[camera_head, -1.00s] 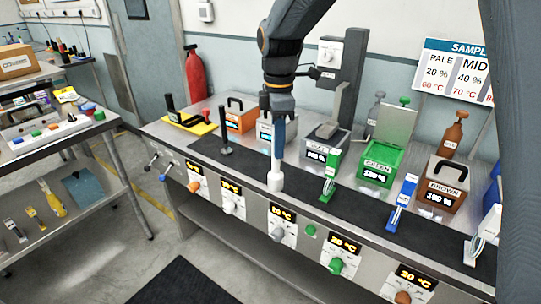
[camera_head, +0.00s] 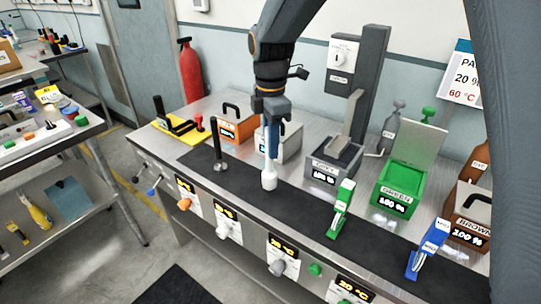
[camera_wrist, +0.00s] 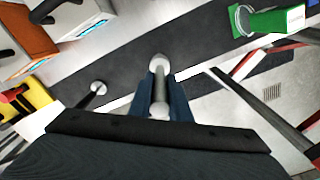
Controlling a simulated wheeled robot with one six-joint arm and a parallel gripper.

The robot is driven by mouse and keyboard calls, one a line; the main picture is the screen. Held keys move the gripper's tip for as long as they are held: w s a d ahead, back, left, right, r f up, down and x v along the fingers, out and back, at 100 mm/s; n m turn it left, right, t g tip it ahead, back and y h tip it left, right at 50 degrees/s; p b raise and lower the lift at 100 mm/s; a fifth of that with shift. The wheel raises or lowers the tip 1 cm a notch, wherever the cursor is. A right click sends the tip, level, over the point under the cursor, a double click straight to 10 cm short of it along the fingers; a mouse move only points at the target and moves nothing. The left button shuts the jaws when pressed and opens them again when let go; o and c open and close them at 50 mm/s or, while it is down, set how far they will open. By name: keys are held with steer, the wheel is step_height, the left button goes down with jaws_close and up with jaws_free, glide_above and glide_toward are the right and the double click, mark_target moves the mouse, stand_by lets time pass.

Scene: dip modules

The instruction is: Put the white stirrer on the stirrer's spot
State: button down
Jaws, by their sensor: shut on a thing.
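The white stirrer (camera_head: 269,180) hangs upright from my gripper (camera_head: 271,152), its thick white end down over the dark mat. Whether that end touches the mat I cannot tell. In the wrist view the stirrer (camera_wrist: 160,90) lies between the blue fingers of my gripper (camera_wrist: 161,92), which are shut on it. A black stirrer-like rod (camera_head: 219,160) stands on the mat to the left. A yellow plate (camera_head: 184,129) with a black holder and a red-topped piece lies at the bench's far left end. I cannot tell which place is the stirrer's spot.
Orange (camera_head: 237,125), white (camera_head: 290,143), grey (camera_head: 330,168), green (camera_head: 398,188) and brown (camera_head: 470,215) containers line the back of the bench. Green (camera_head: 342,207) and blue (camera_head: 428,248) clip-like tools stand on the mat (camera_head: 300,195). The mat around the white stirrer is clear.

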steer(key=shift+f+p, duration=0.55)
steer(key=shift+f, duration=1.5)
steer(key=c, duration=1.6)
jaws_free()
steer(key=shift+c, duration=0.2)
step_height(320, 180, up, 12)
steer(key=b, duration=0.3)
steer(key=shift+b, duration=0.35)
